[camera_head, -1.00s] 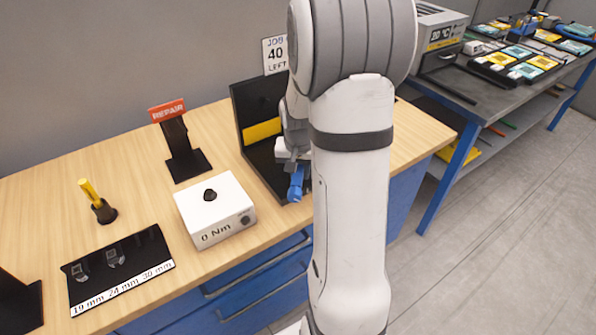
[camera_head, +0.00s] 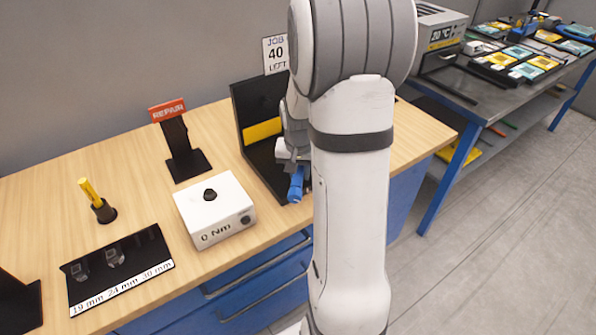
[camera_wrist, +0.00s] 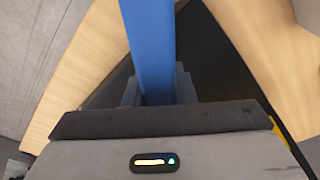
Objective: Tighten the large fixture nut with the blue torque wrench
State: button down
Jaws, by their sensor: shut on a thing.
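The blue torque wrench (camera_head: 296,186) shows in the head view as a short blue piece just left of my arm, over the front of the black fixture stand (camera_head: 238,115). In the wrist view the blue wrench handle (camera_wrist: 149,45) runs up from between the jaws of my gripper (camera_wrist: 158,88), which is shut on it. My arm hides most of the gripper and the right part of the fixture in the head view. The large fixture nut and the wrench's working end are hidden, so I cannot tell whether they touch.
On the bench (camera_head: 110,150) stand a white "0 Nm" box (camera_head: 190,213), a red REPAIR sign (camera_head: 168,110) and a yellow-handled tool (camera_head: 90,190). A black socket tray (camera_head: 145,255) is labelled 19, 24 and 30 mm. A second table (camera_head: 520,85) with trays is at right.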

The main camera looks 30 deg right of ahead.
aim_at(280, 178)
jog(key=shift+w+f+b, duration=0.1)
jog(key=shift+f+b, duration=0.5)
jog(key=shift+f, duration=0.05)
dwell(0.7)
jog(key=shift+w+a+m+b, duration=0.4)
jog(key=shift+w+a+m, duration=0.2)
jog(key=shift+a+m, duration=0.15)
dwell(0.8)
jog(key=shift+w+a+m+b, duration=0.7)
jog(key=shift+w+a+m, duration=0.6)
jog(key=shift+w, duration=0.1)
dwell(1.9)
jog(key=shift+r, duration=0.2)
jog(key=shift+r+p, duration=1.4)
jog(key=shift+r, duration=0.7)
jog(key=shift+w, duration=0.1)
